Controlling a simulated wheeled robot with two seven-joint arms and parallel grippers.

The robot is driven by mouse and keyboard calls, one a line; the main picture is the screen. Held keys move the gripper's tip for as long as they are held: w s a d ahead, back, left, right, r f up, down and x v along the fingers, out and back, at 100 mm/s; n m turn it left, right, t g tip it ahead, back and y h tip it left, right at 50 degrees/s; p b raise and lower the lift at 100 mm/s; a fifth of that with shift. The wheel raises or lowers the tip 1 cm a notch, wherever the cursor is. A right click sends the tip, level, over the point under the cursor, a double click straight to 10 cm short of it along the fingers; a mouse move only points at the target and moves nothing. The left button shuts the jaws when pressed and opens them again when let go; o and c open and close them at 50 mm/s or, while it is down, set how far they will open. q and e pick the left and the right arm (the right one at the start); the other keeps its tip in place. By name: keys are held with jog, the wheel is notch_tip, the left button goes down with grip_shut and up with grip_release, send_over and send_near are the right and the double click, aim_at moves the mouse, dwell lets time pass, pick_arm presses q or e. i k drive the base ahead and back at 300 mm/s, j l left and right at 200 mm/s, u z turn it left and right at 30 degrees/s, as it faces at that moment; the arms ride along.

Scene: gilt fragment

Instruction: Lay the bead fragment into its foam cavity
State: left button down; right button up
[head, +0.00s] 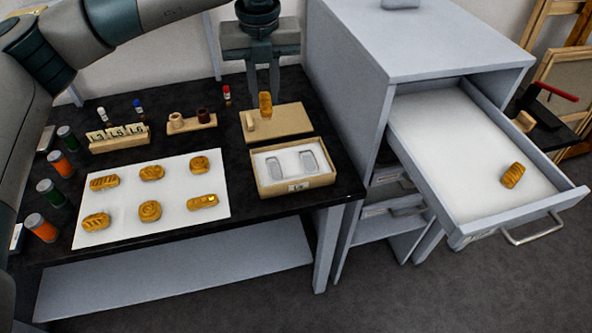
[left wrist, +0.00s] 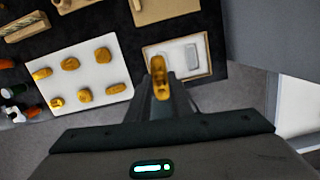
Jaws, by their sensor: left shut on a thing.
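My left gripper (head: 264,92) points down and is shut on a gold carved bead fragment (head: 265,105), held upright. In the left wrist view the fragment (left wrist: 160,78) sits between the fingertips (left wrist: 162,90). The foam box (head: 262,187) is a shallow wooden tray with white foam, at the right end of the black table. Its foam has two grey cavities, a left cavity (head: 274,167) and a right cavity (head: 309,161); both look empty. In the head view the fragment appears behind the box, in front of a wooden board. My right gripper is out of view.
The wooden board (head: 290,122) carries a small block. A white sheet (head: 130,215) holds several gold fragments. Jars, small bottles and a label rack (head: 120,140) stand left and behind. A grey cabinet stands right, its open drawer (head: 440,150) holding another gold piece (head: 513,175).

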aim_at(275, 170)
jog(key=i+l, duration=0.1)
jog(key=l, duration=1.5)
